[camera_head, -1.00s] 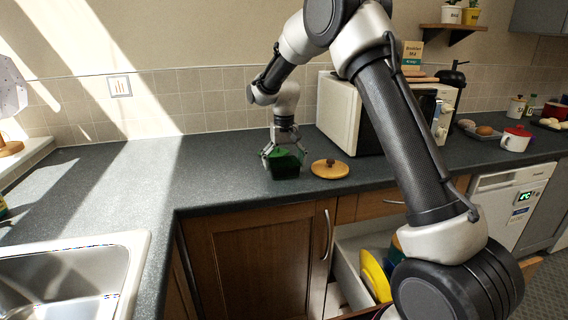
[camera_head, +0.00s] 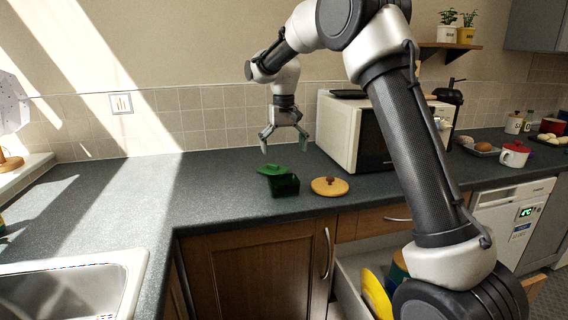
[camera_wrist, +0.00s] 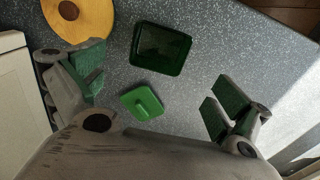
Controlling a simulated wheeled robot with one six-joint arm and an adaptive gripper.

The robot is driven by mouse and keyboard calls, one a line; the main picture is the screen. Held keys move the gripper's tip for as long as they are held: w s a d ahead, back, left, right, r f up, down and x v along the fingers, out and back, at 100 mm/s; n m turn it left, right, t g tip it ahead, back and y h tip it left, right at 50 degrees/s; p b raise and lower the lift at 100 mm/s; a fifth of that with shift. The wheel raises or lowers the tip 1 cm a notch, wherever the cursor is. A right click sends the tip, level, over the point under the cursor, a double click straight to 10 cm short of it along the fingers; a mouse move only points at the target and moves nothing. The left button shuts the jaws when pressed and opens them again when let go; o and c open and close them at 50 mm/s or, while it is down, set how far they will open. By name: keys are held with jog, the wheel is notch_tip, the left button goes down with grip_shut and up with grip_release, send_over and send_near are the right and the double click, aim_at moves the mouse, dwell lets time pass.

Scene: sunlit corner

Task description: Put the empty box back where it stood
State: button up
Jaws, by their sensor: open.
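A dark green open box (camera_head: 285,187) stands on the grey counter, near its front edge. In the wrist view the box (camera_wrist: 161,48) shows its open top, and nothing can be made out inside. A smaller green lid with a raised grip (camera_head: 270,169) lies just behind the box; in the wrist view the lid (camera_wrist: 142,102) is apart from it by a narrow gap. My gripper (camera_head: 284,148) is open and empty, above and behind the box and lid, touching neither. Its fingers (camera_wrist: 155,95) are spread wide in the wrist view.
A round wooden lid with a knob (camera_head: 329,187) lies right of the box. A white microwave (camera_head: 340,130) stands behind it. A sink (camera_head: 80,280) is at the front left. An open drawer (camera_head: 350,275) is below the counter. The counter left of the box (camera_head: 215,180) is clear.

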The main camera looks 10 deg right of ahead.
jog(key=s+d+r+t, duration=0.1)
jog(key=s+d+r, duration=0.4)
jog(key=s, duration=0.4)
jog(key=s+d+r+t, duration=0.1)
jog(key=s+d+r, duration=0.35)
jog(key=s, duration=0.35)
jog(key=s+d+f+t, duration=0.1)
jog(key=s+d+f, duration=0.1)
jog(key=s, duration=0.9)
jog(key=s+d+f+t, duration=0.1)
jog(key=s+d+f, duration=0.1)
jog(key=s, duration=1)
jog(key=shift+d+f, duration=0.25)
jog(key=shift+d, duration=0.45)
jog(key=shift+d, duration=0.1)
